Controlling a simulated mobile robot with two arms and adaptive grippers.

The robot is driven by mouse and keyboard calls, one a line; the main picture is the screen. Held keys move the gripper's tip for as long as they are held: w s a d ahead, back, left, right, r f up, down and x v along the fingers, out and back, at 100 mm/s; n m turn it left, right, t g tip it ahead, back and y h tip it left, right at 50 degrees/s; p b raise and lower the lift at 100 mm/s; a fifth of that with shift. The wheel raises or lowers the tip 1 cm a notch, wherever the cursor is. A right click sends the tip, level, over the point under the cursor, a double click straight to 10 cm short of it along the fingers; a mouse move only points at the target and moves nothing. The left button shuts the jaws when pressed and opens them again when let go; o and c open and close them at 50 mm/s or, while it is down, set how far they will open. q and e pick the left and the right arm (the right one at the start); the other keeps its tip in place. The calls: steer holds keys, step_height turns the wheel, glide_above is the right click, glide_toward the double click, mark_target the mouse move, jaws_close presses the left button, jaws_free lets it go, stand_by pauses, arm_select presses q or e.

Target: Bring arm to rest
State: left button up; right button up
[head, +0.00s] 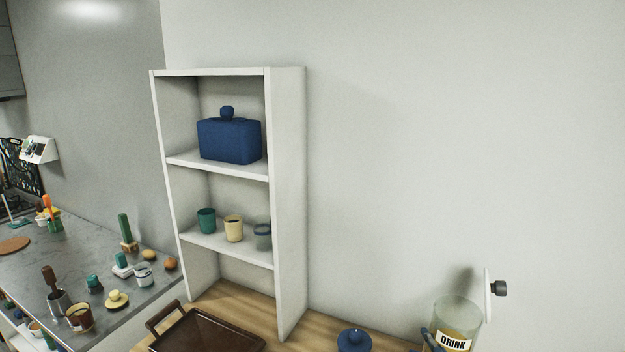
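Neither of my grippers can be made out in the head view, and no arm of mine shows clearly. I cannot tell from this view how either arm is posed or whether either gripper holds anything. A small dark blue-grey shape (430,338) shows at the bottom edge, beside the glass jar labelled DRINK (456,318); it is cut off and I cannot tell what it is.
A white shelf unit (291,200) holds a blue lidded box (229,140) above several cups. On the wooden counter (318,330) are a dark brown tray (205,332) and a blue knobbed lid (354,341). A cluttered grey counter (60,262) stands left. A wall knob (500,288) sticks out right.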

steer(key=s+a+f+m+g, duration=0.15)
steer(key=s+f+g, duration=0.3)
steer(key=s, duration=0.55)
steer(key=s+a+f+m+g, duration=0.1)
steer(key=s+f+m+g, duration=0.2)
steer(key=s+f, duration=0.45)
steer(key=s+a+f+m+g, duration=0.1)
steer(key=s+f+m+g, duration=0.2)
steer(key=s, duration=0.9)
step_height(320, 180, down, 38)
steer(key=s+n+g+b, duration=0.2)
steer(key=b, duration=1)
steer(key=s+d+f+b, duration=0.1)
steer(key=s+f+b, duration=0.4)
steer(key=s+f, duration=0.4)
steer(key=s+d+f+g+b, duration=0.1)
steer(key=s+f+b, duration=0.4)
steer(key=f, duration=1.3)
steer(key=s, duration=0.3)
steer(key=shift+s+d+f+y, duration=0.2)
steer(key=shift+s+d+y, duration=0.1)
steer(key=shift+s, duration=0.1)
